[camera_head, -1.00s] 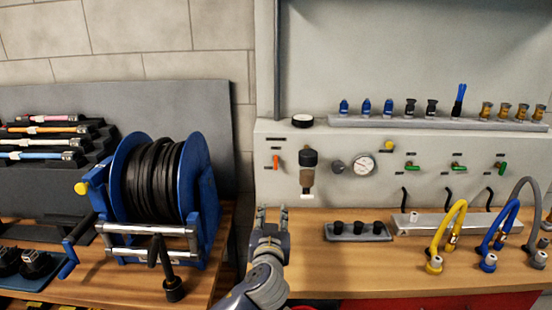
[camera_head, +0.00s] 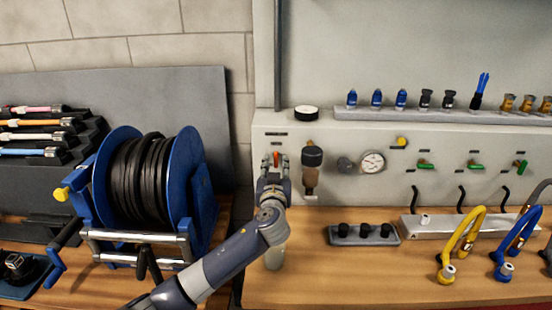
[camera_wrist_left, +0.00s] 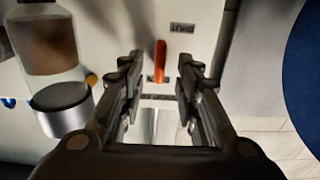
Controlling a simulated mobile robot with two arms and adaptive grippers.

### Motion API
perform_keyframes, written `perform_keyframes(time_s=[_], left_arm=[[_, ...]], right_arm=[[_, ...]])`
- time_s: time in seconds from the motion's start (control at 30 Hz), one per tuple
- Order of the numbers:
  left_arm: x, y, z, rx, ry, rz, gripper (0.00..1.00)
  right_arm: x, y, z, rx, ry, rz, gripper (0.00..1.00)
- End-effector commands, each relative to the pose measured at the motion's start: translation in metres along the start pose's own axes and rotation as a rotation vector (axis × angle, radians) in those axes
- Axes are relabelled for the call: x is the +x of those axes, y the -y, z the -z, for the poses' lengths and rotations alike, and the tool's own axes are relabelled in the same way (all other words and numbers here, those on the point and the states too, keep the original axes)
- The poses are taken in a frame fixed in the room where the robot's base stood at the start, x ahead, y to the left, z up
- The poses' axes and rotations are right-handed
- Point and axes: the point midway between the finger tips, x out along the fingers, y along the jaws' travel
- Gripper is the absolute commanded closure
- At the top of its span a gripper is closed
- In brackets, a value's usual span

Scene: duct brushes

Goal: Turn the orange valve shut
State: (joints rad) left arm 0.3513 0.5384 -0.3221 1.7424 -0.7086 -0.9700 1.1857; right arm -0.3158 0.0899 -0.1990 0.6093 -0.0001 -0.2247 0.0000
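The orange valve handle (camera_head: 277,158) is on the left of the grey wall panel, partly hidden by my left gripper (camera_head: 274,163). In the left wrist view the orange valve handle (camera_wrist_left: 160,61) looks upright, lined up between the two fingertips of my left gripper (camera_wrist_left: 159,67). The fingers are apart, with a visible gap on each side of the handle. I cannot tell how deep the handle lies between them. My right gripper is not in view.
A filter bowl (camera_head: 311,168) is close right of the valve, with a pressure gauge (camera_head: 372,162) beyond it. Green valves (camera_head: 425,164) are further right. A blue hose reel (camera_head: 185,180) stands left. The bench (camera_head: 320,285) is partly clear in front.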

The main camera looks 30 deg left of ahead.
Motion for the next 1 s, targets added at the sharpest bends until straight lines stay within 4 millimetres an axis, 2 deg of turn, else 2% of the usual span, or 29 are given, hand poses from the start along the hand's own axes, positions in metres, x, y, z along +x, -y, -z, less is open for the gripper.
perform_keyframes(time_s=[0.1,0.3,0.6,0.67,0.73,0.77,1.0], left_arm=[[0.015,-0.001,0.002,0.001,-0.001,0.000,0.69],[0.028,-0.001,0.001,0.000,0.000,-0.001,0.69],[0.029,0.000,0.000,0.000,0.000,-0.001,0.69],[0.029,0.000,0.000,0.000,0.000,-0.001,0.80],[0.029,0.000,0.000,0.000,0.000,-0.001,0.96],[0.029,0.000,0.000,0.000,0.000,-0.001,1.00],[0.029,0.000,0.000,0.002,0.000,-0.001,1.00]], right_arm=[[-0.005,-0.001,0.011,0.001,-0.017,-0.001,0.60],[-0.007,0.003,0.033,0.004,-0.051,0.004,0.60],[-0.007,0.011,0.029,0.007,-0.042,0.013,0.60],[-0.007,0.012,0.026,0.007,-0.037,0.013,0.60],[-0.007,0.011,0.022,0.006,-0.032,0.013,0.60],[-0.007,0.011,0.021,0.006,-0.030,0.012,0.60],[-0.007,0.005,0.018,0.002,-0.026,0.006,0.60]])
